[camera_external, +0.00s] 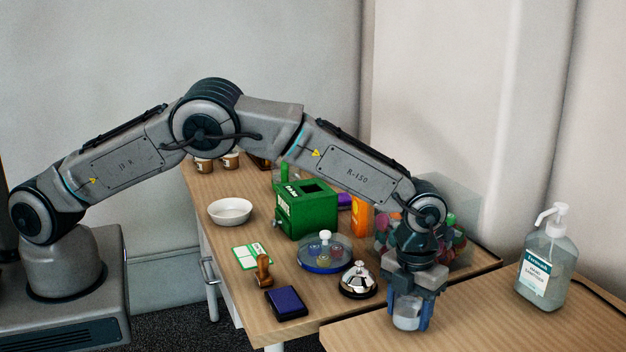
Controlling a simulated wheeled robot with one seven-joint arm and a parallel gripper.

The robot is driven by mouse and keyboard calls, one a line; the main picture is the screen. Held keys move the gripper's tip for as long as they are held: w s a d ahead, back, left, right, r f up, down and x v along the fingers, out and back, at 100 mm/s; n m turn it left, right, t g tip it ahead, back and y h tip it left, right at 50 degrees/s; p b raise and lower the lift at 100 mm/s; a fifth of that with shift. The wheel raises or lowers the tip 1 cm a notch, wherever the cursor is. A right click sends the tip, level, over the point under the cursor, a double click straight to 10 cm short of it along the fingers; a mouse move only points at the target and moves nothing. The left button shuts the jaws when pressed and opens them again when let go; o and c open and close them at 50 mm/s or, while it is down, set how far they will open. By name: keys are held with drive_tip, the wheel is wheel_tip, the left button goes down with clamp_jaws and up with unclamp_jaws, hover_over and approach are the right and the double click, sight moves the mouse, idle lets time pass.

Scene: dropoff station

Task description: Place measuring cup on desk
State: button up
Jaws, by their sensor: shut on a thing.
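My gripper (409,313) points straight down at the lower right, over the front desk (470,322). Its blue fingers are shut on a small clear and whitish cup (406,316), which looks like the measuring cup. The fingers cover its sides, and its markings are too small to read. The cup is low, close to the desk surface near its left edge. I cannot tell whether its bottom touches the wood.
A hand sanitizer bottle (547,262) stands to the right. On the adjoining desk (232,275) are a silver bell (358,280), an ink pad (286,303), a stamp (264,271), a green box (306,213), a white bowl (230,211) and a clear bin. The front desk's middle is clear.

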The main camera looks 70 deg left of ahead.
drive_tip(key=shift+f, duration=0.1)
drive_tip(key=o, duration=1)
